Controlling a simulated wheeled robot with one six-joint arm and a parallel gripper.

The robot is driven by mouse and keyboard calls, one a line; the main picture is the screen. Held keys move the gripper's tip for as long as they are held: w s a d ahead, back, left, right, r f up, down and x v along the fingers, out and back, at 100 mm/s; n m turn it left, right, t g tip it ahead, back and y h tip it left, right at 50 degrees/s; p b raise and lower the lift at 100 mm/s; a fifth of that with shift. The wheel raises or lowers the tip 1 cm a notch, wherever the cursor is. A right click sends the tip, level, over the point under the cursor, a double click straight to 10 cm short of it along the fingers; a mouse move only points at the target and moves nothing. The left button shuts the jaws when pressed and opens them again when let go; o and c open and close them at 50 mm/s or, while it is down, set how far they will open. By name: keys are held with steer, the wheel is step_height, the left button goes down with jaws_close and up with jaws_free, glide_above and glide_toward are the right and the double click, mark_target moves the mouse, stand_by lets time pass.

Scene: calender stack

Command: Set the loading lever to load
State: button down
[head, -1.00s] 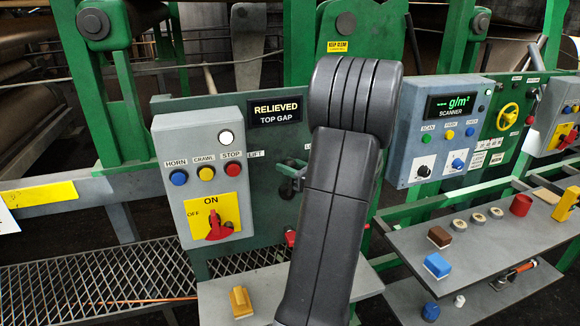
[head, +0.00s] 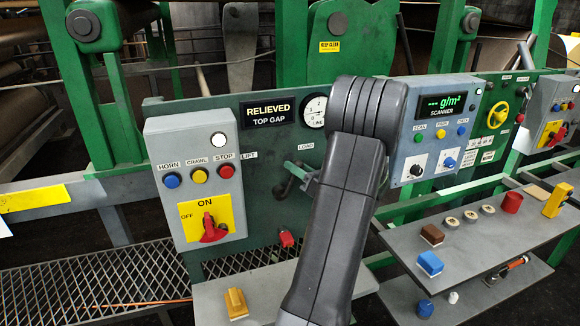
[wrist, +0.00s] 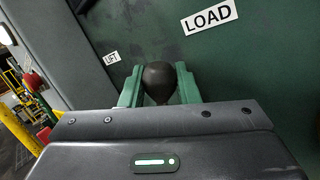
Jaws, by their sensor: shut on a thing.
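The loading lever's dark round knob (wrist: 158,80) sits between the two green fingers of my gripper (wrist: 160,87) in the wrist view. My gripper is shut on it. The LIFT label (wrist: 112,57) is to the upper left of the knob and the LOAD label (wrist: 208,18) to the upper right. In the head view my gripper (head: 297,178) is at the green panel, below the LOAD label (head: 305,148) and right of the LIFT label (head: 249,156). My dark arm covers the panel's right part. The lever's shaft is hard to make out. The display (head: 268,112) reads RELIEVED, TOP GAP.
A grey control box (head: 195,140) with buttons and a red rotary switch (head: 212,230) stands out left of the lever. A red knob (head: 286,239) is below it. A shelf (head: 260,290) with a yellow block (head: 236,302) lies beneath. A scanner box (head: 430,135) is at right.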

steer(key=shift+w+d+f+m+t, duration=0.15)
steer(key=shift+d+f+m+t, duration=0.15)
steer(key=shift+d+m+t, duration=0.3)
steer(key=shift+w+d+f+m+t, duration=0.15)
steer(key=shift+d+f+m+t, duration=0.2)
steer(key=shift+m, duration=0.45)
steer(key=c, duration=1.4)
jaws_free()
steer(key=shift+d, duration=0.15)
steer(key=b+v, duration=0.3)
steer(key=v, duration=1)
steer(key=shift+s+d, duration=0.2)
steer(key=shift+d, duration=0.05)
steer(key=shift+f, duration=0.1)
steer(key=p+x, duration=0.3)
steer(key=x, duration=1.1)
steer(key=shift+s, duration=0.15)
